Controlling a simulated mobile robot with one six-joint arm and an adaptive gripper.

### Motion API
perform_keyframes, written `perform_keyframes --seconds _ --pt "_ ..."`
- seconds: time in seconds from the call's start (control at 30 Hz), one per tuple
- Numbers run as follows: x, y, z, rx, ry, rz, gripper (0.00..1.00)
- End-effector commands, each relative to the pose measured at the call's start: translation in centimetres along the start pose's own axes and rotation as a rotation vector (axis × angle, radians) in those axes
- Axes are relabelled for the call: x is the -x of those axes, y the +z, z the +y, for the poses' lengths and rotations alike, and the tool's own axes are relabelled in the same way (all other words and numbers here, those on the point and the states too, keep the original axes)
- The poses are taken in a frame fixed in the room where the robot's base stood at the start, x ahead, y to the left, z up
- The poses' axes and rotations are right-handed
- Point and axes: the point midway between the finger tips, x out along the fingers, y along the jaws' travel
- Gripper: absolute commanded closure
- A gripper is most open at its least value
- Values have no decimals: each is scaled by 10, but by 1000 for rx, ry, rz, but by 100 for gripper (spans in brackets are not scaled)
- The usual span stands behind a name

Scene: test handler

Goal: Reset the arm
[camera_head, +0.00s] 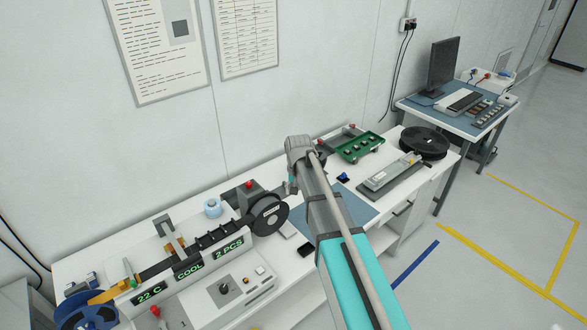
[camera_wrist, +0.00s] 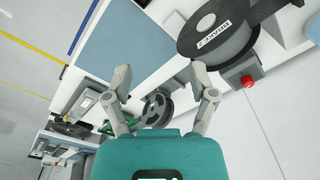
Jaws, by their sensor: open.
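My arm reaches from the bottom of the head view over the white workbench (camera_head: 100,262). Its wrist is above the bench, near the blue mat (camera_head: 358,206); the gripper fingers are mostly hidden there. In the wrist view my gripper (camera_wrist: 162,82) shows two grey fingers spread apart with nothing between them. The blue mat (camera_wrist: 125,45) and a black reel (camera_wrist: 215,35) with a white label lie beyond the fingers in that view.
A test handler (camera_head: 190,262) with displays and reels stands at the left of the bench. A green tray (camera_head: 358,148), a grey device (camera_head: 392,173) and a black reel (camera_head: 424,143) lie to the right. A desk with a monitor (camera_head: 443,65) stands behind. Floor at right is clear.

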Motion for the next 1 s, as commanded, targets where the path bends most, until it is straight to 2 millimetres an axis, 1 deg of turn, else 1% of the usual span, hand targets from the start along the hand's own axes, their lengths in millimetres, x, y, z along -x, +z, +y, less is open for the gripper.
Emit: perform_keyframes --seconds 0.17,0.37,0.6,1.0 --pt "-12 9 7 5 1 -2 27" --pt "-39 33 24 23 3 -6 27" --pt "-80 72 52 55 5 -14 27" --pt "-146 139 93 110 8 -26 27"
